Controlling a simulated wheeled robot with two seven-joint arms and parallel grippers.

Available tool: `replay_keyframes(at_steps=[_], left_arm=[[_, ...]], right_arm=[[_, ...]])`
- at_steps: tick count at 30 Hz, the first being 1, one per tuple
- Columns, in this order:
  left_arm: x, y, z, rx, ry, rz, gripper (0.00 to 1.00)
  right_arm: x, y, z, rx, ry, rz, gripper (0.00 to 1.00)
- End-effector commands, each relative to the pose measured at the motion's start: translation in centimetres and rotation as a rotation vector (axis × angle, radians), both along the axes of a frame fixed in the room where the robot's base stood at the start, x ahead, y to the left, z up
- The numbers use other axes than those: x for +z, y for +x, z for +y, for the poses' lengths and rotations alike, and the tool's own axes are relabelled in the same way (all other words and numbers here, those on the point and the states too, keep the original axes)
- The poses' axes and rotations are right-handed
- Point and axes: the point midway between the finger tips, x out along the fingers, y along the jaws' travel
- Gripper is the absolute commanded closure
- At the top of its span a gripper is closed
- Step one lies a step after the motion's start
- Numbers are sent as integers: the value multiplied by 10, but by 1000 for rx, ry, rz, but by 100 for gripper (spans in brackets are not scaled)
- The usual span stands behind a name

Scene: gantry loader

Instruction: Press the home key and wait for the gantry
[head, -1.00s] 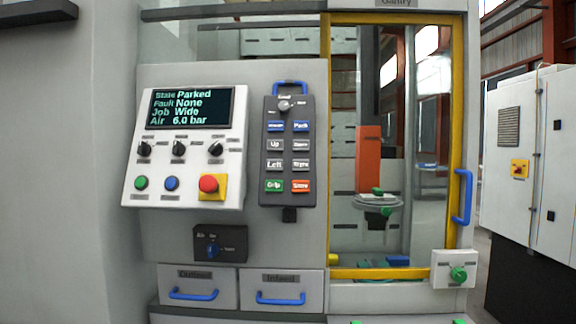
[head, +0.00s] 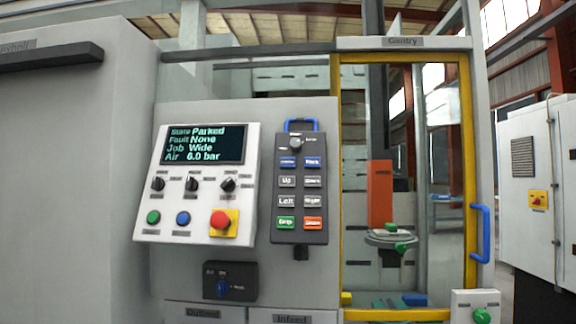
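The black key pendant (head: 300,190) hangs on the grey cabinet front. Its keys include a blue key at upper left (head: 287,162) whose label is too small to read, a blue key at upper right (head: 313,162), Up, Left, a green key and an orange key. The status screen (head: 202,143) reads State Parked, Fault None, Job Wide, Air 6.0 bar. The gantry (head: 381,195) shows as an orange column behind the yellow-framed door (head: 335,190), with a round grey tool holding green parts below it. Neither of my grippers is in view.
The white panel (head: 195,185) carries several knobs, a green button, a blue button and a red emergency stop (head: 221,219). A blue door handle (head: 481,232) sticks out at right. A black selector box (head: 230,281) sits below. A white electrical cabinet (head: 528,190) stands at far right.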

Motion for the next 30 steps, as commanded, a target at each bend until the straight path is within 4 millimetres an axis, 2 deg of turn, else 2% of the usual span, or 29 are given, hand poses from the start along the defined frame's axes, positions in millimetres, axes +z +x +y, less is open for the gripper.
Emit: replay_keyframes(at_steps=[10, 11, 16, 17, 30], left_arm=[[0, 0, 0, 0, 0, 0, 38], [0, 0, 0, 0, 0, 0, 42], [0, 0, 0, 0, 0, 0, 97], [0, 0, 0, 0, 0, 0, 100], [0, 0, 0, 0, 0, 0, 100]], right_arm=[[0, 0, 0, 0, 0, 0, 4], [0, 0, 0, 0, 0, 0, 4], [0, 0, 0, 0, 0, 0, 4], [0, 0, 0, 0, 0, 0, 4], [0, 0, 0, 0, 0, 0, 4]])
